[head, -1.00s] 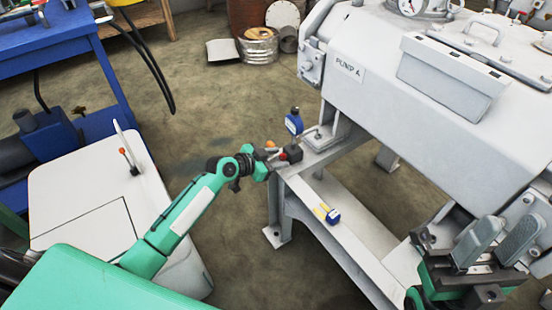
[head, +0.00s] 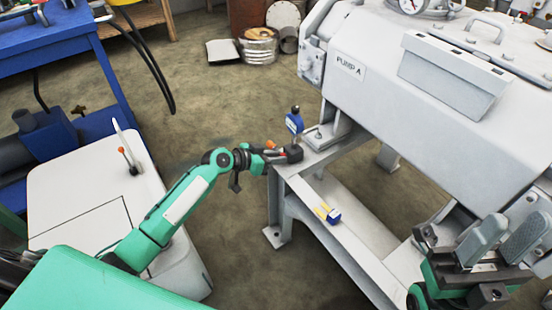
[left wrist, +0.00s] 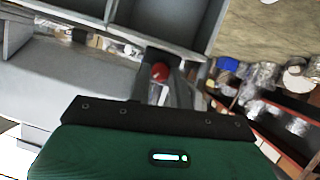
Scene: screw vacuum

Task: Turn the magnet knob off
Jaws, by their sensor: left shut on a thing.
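The magnet base (head: 292,154), a small dark block with a blue dial gauge (head: 294,123) above it, sits on the near corner of the grey pump frame. My left gripper (head: 277,154) is at its left side and is shut on the red magnet knob. In the left wrist view the round red knob (left wrist: 160,71) shows at the fingertips. The knob's on/off marking cannot be read. My right gripper (head: 500,248) is at the lower right with its grey fingers apart and nothing between them.
The large grey machine marked PUMP A (head: 350,68) fills the right side. A blue and yellow tool (head: 329,215) lies on the frame's beam. A blue workbench (head: 60,42) stands at the upper left.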

